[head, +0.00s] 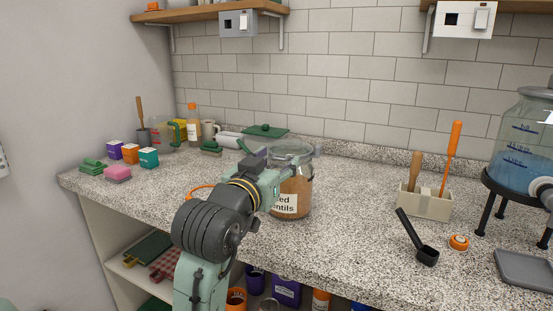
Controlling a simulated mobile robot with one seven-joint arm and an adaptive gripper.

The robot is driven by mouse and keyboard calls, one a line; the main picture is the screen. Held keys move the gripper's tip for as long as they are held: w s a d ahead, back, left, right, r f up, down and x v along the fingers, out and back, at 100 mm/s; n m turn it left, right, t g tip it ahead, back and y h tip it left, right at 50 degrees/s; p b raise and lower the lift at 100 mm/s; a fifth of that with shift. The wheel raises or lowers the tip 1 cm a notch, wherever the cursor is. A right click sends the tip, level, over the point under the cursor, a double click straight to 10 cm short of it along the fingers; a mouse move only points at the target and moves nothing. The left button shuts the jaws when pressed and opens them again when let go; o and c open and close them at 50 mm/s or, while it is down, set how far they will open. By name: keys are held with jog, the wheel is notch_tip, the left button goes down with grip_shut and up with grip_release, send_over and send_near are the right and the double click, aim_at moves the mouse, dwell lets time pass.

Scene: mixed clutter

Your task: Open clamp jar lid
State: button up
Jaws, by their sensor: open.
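The clamp jar (297,196) stands upright on the speckled counter, with a brown filling and a white label that reads partly "ed entils". Its glass lid (293,150) sits over the top and looks closed. My gripper (272,178) is open at the jar's left side, close to its upper part. My wrist hides the left part of the jar. I cannot tell whether the fingers touch the jar, and the clamp is too small to make out.
Sponges (117,174), small boxes (148,158) and a glass jug (162,137) stand at the left. The counter between jar and holder is clear.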

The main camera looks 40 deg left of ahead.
jog(key=shift+w, duration=0.25)
grip_shut()
dwell(0.5)
